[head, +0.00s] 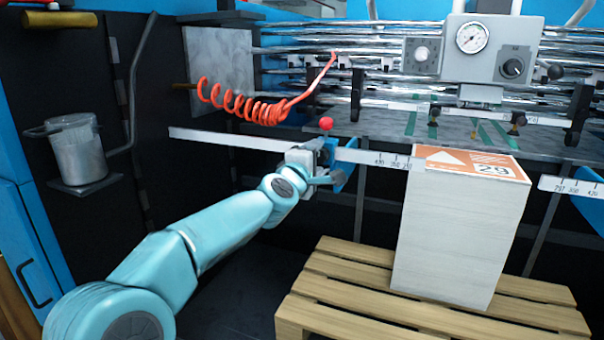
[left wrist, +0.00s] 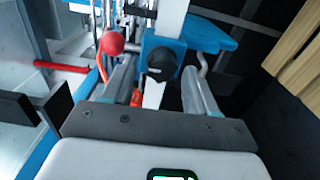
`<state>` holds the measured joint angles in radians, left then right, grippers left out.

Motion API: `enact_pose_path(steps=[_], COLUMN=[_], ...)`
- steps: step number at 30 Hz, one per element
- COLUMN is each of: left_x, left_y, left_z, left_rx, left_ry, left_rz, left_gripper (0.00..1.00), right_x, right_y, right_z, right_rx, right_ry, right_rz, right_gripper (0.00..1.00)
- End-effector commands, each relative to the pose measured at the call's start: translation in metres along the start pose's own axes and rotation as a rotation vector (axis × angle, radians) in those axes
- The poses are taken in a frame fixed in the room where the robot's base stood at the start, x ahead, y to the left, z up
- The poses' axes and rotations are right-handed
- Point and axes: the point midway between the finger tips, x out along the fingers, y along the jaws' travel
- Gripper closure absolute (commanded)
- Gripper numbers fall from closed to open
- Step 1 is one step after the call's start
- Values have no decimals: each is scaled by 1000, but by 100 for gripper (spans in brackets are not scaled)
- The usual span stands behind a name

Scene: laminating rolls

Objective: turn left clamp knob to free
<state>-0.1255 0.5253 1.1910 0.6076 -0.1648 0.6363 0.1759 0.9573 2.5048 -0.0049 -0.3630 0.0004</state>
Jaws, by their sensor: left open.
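The left clamp is a blue block (head: 344,178) on the white ruler bar (head: 225,138), left of the paper stack. In the left wrist view, its black knob (left wrist: 162,61) sits on the blue clamp body (left wrist: 176,44). My left gripper (head: 316,168) is at the clamp and hides the knob in the head view. In the left wrist view, my left gripper (left wrist: 157,80) is open, with one finger to each side of the knob. I cannot tell whether the fingers touch it. My right gripper is not in view.
A red ball (head: 326,123) stands just above the clamp; it also shows beside the left finger in the left wrist view (left wrist: 110,42). A paper stack (head: 455,235) stands on a wooden pallet (head: 340,290) to the right. A coiled orange hose (head: 240,105) hangs behind.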

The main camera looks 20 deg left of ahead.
Motion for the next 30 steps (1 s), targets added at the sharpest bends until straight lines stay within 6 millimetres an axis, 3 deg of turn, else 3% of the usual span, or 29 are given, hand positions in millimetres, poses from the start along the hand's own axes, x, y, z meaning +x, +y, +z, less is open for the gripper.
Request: enact_pose_path(steps=[6, 16, 21, 30], left_x=[-52, -130, -148, -151], left_y=[-3, -1, 0, 0], left_z=[0, 0, 0, 0], left_rx=[0, -1, 0, -1], left_ry=[-1, 0, 1, 1], left_rz=[3, 3, 3, 2], left_gripper=[42, 42, 42, 42], right_x=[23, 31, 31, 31], right_y=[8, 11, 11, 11], right_z=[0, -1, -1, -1], right_rx=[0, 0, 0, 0], right_ry=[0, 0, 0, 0], right_rz=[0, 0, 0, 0], right_gripper=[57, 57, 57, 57])
